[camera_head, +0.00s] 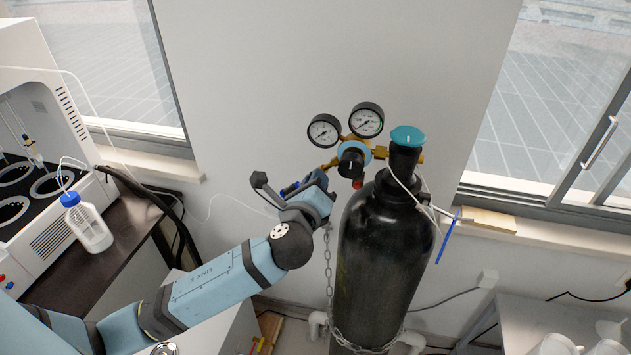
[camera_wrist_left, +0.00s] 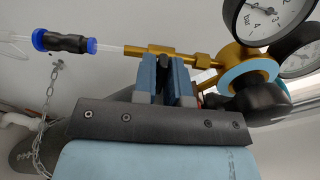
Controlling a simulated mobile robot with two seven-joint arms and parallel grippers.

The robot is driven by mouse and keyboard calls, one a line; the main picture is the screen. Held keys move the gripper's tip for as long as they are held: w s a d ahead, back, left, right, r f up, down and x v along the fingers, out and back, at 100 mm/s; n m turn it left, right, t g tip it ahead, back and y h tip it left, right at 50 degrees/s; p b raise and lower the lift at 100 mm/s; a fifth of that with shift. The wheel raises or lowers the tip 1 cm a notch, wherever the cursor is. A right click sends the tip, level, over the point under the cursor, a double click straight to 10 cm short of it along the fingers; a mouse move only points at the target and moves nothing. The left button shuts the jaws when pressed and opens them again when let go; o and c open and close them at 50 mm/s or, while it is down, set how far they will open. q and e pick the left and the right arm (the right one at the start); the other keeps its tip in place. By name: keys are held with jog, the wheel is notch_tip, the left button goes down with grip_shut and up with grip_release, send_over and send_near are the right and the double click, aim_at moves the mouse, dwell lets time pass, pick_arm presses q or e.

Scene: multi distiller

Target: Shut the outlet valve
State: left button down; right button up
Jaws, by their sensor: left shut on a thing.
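A black gas cylinder (camera_head: 385,250) stands upright, with a brass regulator (camera_head: 381,154) and two round gauges at its top. In the left wrist view the regulator's brass outlet pipe (camera_wrist_left: 140,51) runs left towards a blue and black hose connector (camera_wrist_left: 65,42). My left gripper (camera_head: 318,181) reaches the outlet side of the regulator from the left. In the left wrist view its blue fingers (camera_wrist_left: 168,75) are shut on the outlet valve at the brass pipe. The fingers hide most of the valve, so its handle angle cannot be told. My right gripper is not in view.
A teal cap (camera_head: 407,136) tops the cylinder valve. A chain (camera_head: 328,270) hangs along the cylinder's left side. A bench at left holds a white machine (camera_head: 45,110) and a blue-capped bottle (camera_head: 88,225). Thin white tubing crosses the wall behind my arm.

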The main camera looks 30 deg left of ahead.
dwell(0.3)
pick_arm(q)
jog(key=c, duration=1.2)
grip_release()
jog(key=shift+o, duration=0.2)
jog(key=shift+s, duration=0.1)
jog(key=b+v, duration=0.3)
jog(key=v, duration=1)
jog(key=shift+s, duration=0.35)
jog(key=shift+d+f, duration=0.1)
